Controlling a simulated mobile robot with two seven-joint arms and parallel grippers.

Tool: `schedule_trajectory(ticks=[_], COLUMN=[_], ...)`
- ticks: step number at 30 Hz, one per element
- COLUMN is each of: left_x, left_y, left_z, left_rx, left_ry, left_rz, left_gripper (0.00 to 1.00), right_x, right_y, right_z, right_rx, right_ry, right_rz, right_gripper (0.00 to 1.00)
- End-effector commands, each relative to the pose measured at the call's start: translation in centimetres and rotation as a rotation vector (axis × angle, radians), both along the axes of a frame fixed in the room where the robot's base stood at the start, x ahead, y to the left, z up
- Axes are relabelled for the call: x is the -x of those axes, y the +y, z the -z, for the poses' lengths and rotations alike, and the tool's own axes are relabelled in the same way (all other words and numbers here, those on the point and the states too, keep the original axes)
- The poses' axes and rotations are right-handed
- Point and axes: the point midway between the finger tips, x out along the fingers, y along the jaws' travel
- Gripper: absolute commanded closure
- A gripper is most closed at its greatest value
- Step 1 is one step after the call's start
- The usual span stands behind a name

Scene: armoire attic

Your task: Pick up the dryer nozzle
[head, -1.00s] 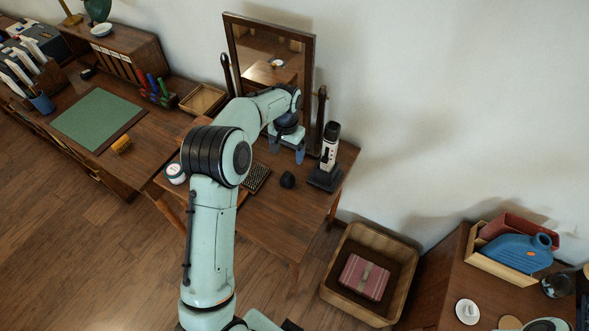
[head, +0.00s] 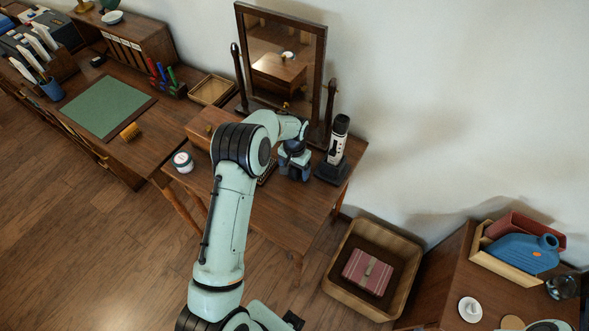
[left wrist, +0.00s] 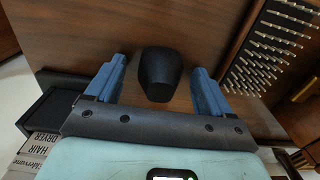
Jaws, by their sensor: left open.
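The dryer nozzle (left wrist: 158,75) is a small black rounded piece standing on the brown wooden table (head: 290,222). In the left wrist view it lies between the two blue fingers of my left gripper (left wrist: 160,70), with a gap on both sides. My left gripper (head: 294,174) is open and low over the table. In the head view it hides the nozzle. My right gripper is out of view.
A bristled brush (left wrist: 275,45) lies right of the nozzle in the wrist view. A black-and-white dryer (head: 338,138) stands on a dark base beside the gripper. A mirror (head: 283,60) rises behind. A white jar (head: 183,162) stands at the table's left.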

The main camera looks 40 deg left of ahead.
Motion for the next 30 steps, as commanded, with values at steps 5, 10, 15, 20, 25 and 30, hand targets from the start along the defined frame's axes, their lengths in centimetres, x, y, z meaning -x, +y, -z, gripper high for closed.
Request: schedule_trajectory(ticks=[5,10,15,20,25,30], left_x=[0.0,0.0,0.0,0.0,-0.1,-0.2], left_y=[0.0,0.0,0.0,0.0,0.1,0.0], left_z=[0.0,0.0,0.0,-0.2,-2.2,-6.5], left_rx=[0.0,0.0,0.0,0.0,-0.002,-0.001], left_ry=[-0.001,-0.001,-0.001,-0.001,-0.005,-0.008], left_rz=[0.0,-0.001,-0.001,-0.001,-0.001,0.0], left_gripper=[0.18,0.73,0.78,0.78,0.78,0.78], right_x=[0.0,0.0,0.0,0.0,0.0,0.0], right_y=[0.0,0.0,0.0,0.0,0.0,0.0], right_z=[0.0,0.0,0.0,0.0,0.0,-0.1], right_rx=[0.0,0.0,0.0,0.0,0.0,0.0], right_ry=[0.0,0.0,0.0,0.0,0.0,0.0], right_rz=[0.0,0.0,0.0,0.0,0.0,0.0], right_gripper=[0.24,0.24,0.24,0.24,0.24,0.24])
